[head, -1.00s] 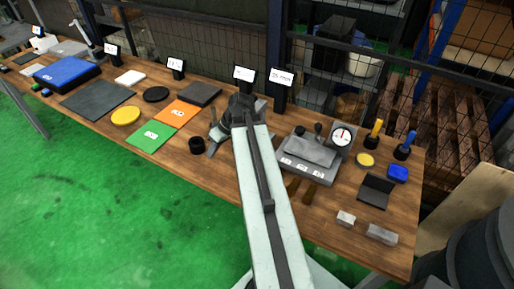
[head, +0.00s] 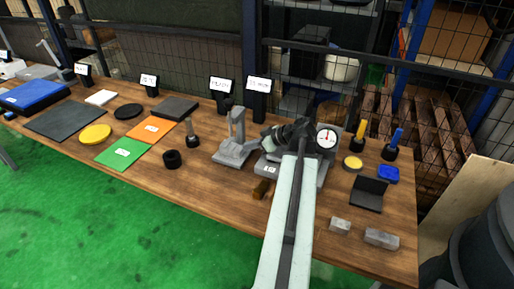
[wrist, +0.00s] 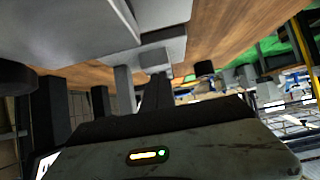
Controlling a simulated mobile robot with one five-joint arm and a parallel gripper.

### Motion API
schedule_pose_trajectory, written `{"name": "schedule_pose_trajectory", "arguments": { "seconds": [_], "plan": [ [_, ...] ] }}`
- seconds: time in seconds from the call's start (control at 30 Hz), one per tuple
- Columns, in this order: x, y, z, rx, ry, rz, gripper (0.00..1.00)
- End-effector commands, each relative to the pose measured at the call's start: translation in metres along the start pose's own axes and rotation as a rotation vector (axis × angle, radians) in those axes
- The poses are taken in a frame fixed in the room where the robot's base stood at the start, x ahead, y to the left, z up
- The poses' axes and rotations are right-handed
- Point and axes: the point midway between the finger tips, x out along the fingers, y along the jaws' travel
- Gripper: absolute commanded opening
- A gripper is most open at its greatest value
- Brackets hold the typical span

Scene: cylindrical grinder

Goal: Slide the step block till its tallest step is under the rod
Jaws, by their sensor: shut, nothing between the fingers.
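A grey fixture with a labelled base (head: 268,170) and a round dial gauge (head: 327,137) stands toward the right of the bench in the head view. My gripper (head: 284,133) is shut and empty, over or beside this fixture, left of the dial. My arm covers the middle of the fixture, so the step block and the rod cannot be clearly told apart from it. In the wrist view large grey surfaces (wrist: 75,28) fill the upper left, close to the camera. I cannot tell whether my gripper touches anything.
A grey stand (head: 236,145) is left of the fixture. To the right are a black angled plate (head: 369,194), a blue box (head: 388,174) and two small grey blocks, including this one (head: 381,238). The front bench strip is mostly clear.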

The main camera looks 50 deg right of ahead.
Motion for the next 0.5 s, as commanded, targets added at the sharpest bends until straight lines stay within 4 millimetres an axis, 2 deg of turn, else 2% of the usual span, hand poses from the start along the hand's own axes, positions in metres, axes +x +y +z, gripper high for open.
{"name": "schedule_pose_trajectory", "arguments": {
  "seconds": [0.1, 0.33, 0.4, 0.5],
  "plan": [
    [0.023, 0.000, -0.016, -0.001, 0.000, -0.003, 0.00],
    [0.057, 0.000, -0.038, 0.000, -0.001, -0.001, 0.00],
    [0.062, 0.000, -0.025, 0.002, -0.002, 0.001, 0.00],
    [0.064, 0.000, -0.022, 0.002, -0.001, 0.000, 0.00]
  ]
}}
